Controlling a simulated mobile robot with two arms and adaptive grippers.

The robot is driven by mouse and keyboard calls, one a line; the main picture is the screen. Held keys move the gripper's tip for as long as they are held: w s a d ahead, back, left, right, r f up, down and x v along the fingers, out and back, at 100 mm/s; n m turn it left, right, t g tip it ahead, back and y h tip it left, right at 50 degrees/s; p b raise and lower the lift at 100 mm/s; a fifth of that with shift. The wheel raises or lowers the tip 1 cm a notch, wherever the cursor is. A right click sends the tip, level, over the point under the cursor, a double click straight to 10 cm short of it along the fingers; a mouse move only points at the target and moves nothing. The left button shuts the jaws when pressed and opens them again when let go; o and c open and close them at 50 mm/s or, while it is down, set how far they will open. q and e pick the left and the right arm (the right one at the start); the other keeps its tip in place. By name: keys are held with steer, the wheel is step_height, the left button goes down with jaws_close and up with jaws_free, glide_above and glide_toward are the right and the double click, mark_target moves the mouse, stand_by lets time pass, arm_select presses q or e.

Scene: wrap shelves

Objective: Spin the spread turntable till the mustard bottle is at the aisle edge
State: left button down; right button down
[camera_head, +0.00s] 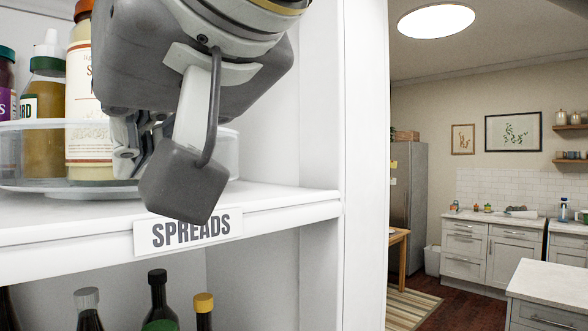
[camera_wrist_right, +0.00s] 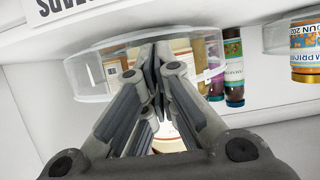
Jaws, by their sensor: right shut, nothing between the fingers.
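The spread turntable (camera_head: 75,188) is a clear round tray with a raised rim on the shelf marked SPREADS. It also shows in the right wrist view (camera_wrist_right: 88,78). The mustard bottle (camera_head: 43,115), yellow-brown with a green collar and white nozzle, stands upright on its left part, partly behind a large jar. My right gripper (camera_head: 128,155) is shut and empty at the tray's front right, just beside the jar. Its fingertips (camera_wrist_right: 160,58) overlap the rim; contact is unclear. My left gripper is out of view.
A dark bottle with a purple label (camera_head: 6,90) stands at the far left of the tray. The cabinet's side wall (camera_head: 362,160) bounds the shelf on the right. Several bottles (camera_head: 158,305) stand on the shelf below. Bare shelf lies right of my gripper.

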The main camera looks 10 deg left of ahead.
stand_by(0.3)
steer(key=shift+w+d, duration=0.75)
steer(key=shift+w, duration=0.05)
steer(key=shift+w+d+p, duration=0.4)
steer(key=shift+w+d, duration=0.3)
steer(key=shift+w, duration=0.3)
steer(key=shift+s, duration=0.1)
